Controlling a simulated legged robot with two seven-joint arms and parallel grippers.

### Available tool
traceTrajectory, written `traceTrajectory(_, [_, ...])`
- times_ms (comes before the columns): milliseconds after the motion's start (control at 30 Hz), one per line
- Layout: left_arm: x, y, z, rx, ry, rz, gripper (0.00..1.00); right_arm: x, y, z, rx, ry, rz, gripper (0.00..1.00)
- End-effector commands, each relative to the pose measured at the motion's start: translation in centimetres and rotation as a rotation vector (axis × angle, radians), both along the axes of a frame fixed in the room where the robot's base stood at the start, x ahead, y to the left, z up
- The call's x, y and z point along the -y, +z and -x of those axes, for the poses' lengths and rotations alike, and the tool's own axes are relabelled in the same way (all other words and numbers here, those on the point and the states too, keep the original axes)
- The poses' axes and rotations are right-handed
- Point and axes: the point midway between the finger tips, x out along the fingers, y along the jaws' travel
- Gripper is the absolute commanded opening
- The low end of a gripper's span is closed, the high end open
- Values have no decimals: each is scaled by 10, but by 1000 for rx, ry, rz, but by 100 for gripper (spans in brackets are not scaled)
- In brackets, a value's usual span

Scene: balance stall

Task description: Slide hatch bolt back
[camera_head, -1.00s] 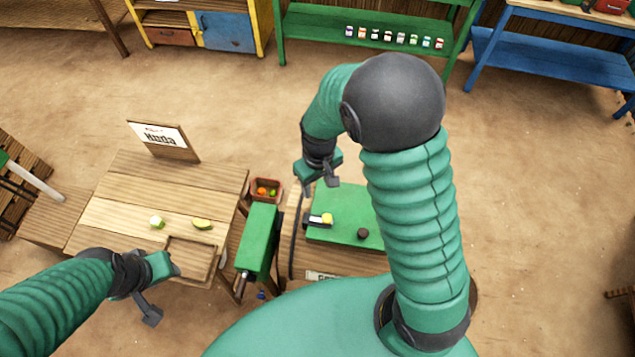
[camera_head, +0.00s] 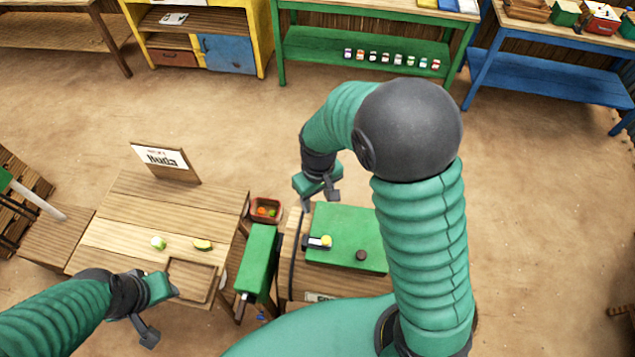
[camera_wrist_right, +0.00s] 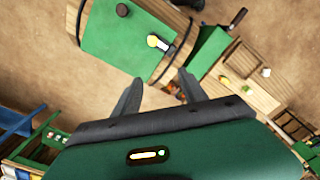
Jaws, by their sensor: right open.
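The green hatch (camera_head: 345,228) lies on top of a wooden barrel-like stand right of centre. Its bolt (camera_head: 313,242) has a yellow knob (camera_head: 326,241) and sits near the hatch's left edge. In the right wrist view the bolt's yellow knob (camera_wrist_right: 153,40) shows beyond the fingers, on the green hatch (camera_wrist_right: 110,42). My right gripper (camera_head: 319,202) is open and empty, above and beyond the far left corner of the hatch, apart from the bolt. Its spread fingers show in the wrist view (camera_wrist_right: 158,92). My left gripper (camera_head: 161,314) is open and empty by the wooden table's front.
A dark round knob (camera_head: 361,255) sits on the hatch. A green box-like part (camera_head: 259,258) stands left of the barrel, and a small bin (camera_head: 265,211) with colourful contents behind it. The wooden table (camera_head: 130,220) holds a sign (camera_head: 165,161), two green pieces and a tray.

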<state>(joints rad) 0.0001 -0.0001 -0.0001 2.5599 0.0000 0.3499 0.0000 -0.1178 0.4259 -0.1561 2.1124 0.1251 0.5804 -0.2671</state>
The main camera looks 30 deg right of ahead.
Motion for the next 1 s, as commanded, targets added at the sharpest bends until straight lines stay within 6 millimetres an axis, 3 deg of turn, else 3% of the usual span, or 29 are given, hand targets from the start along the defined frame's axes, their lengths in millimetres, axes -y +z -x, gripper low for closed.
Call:
traceTrajectory(200, [0,-24,0,0,0,0,36,0,56,-1,11,0,-1,50])
traceTrajectory(500, [0,-42,0,0,0,0,36,1,133,1,4,-2,-1,50])
traceTrajectory(700, [0,-44,0,0,0,0,36,1,150,2,-1,-2,0,50])
traceTrajectory(1000, [0,-46,0,0,0,0,36,2,145,2,-3,25,2,50])
